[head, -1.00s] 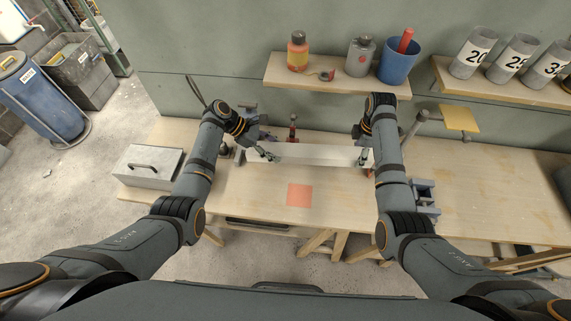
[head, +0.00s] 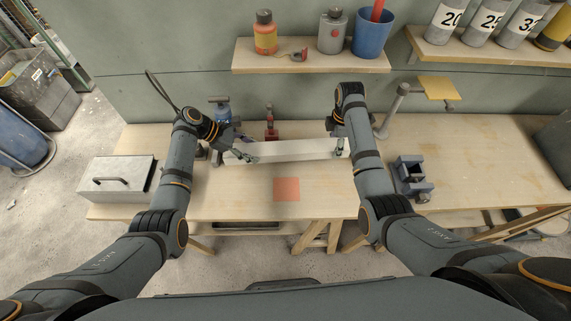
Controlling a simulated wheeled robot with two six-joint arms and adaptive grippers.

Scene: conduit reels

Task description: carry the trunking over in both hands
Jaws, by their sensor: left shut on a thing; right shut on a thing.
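The trunking (head: 290,151) is a long, pale straight bar. It lies crosswise over the back part of the wooden bench, roughly level. My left gripper (head: 240,152) is shut on it near its left end. My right gripper (head: 341,147) is shut on it near its right end. The fingers hide small parts of both ends. I cannot tell how far the bar is above the bench top.
An orange-red square (head: 286,189) marks the bench in front of the bar. A red tool (head: 270,124) stands behind it. A grey metal box (head: 117,178) sits left, a vise (head: 411,178) right. A shelf (head: 310,58) holds a bottle, canister and blue cup.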

